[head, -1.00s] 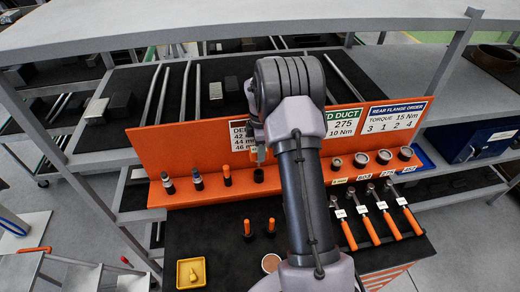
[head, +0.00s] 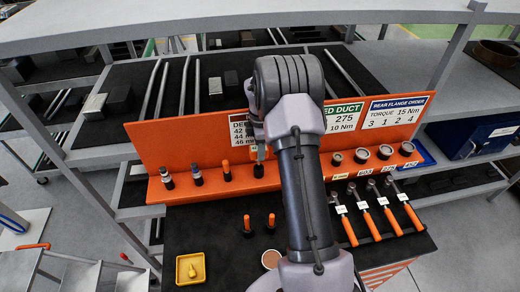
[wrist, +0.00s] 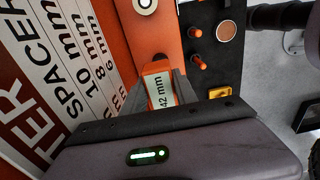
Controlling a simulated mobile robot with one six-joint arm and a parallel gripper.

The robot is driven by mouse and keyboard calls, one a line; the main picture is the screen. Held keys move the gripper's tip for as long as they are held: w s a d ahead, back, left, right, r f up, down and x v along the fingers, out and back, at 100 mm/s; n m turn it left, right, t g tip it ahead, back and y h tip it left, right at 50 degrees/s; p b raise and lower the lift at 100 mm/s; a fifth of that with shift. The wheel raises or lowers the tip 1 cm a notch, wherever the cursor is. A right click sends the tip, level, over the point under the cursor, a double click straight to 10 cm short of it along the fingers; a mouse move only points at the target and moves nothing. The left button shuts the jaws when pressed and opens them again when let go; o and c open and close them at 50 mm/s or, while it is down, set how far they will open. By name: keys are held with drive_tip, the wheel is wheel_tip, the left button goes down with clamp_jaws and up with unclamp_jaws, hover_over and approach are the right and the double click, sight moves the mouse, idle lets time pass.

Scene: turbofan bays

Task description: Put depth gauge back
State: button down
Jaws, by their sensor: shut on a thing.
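The depth gauge has an orange body with a white "42 mm" label. In the wrist view the gauge (wrist: 160,88) sits between the two fingers of my gripper (wrist: 160,78), which is shut on it. In the head view my gripper (head: 257,153) is at the front of the orange panel, above its ledge (head: 300,176). A short black piece (head: 259,171) shows just under the fingers at the ledge. I cannot tell whether it is the gauge's lower end or a holder. My arm hides part of the ledge to the right.
Several upright tools (head: 197,177) stand on the ledge at left, and several round gauges (head: 360,155) at right. Two orange-topped pegs (head: 247,226), a yellow tray (head: 190,268) and a copper disc (head: 271,259) are on the dark bench top. Orange-handled wrenches (head: 366,224) lie at right.

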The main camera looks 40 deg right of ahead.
drive_tip(key=shift+f+b, duration=1.95)
drive_tip(key=shift+f, duration=0.85)
idle(1.2)
drive_tip(key=c, duration=0.9)
unclamp_jaws()
drive_tip(key=shift+r, duration=0.1)
wheel_tip(320, 180, up, 17)
drive_tip(key=shift+r, duration=0.15)
